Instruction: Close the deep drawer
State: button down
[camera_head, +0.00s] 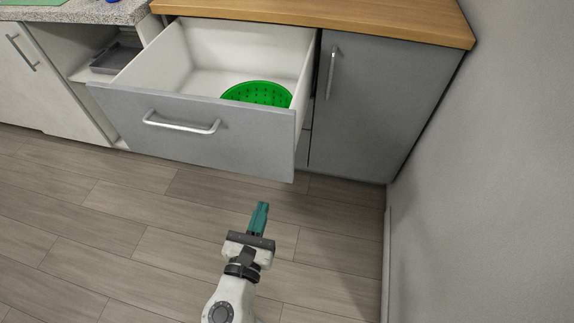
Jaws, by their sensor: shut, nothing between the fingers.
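The deep drawer (200,128) is pulled well out from under the wooden counter. It has a grey front, white inner walls and a silver bar handle (181,124). A green round thing with holes (258,94) lies inside, partly hidden by the drawer front. My gripper (261,206) is in front of the drawer, low and to the right of the handle in the picture. Its teal fingers are together, with nothing between them, and appear apart from the drawer front.
A grey cabinet door (372,108) with an upright handle stands right of the drawer. A grey wall (490,190) bounds the right side. An open niche holds a dark tray (116,57) at left. The wood floor (130,225) before the drawer is clear.

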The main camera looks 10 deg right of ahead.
aim_at(280, 154)
jog(key=b+x, duration=0.1)
jog(key=x, duration=1.3)
jog(key=shift+b, duration=0.3)
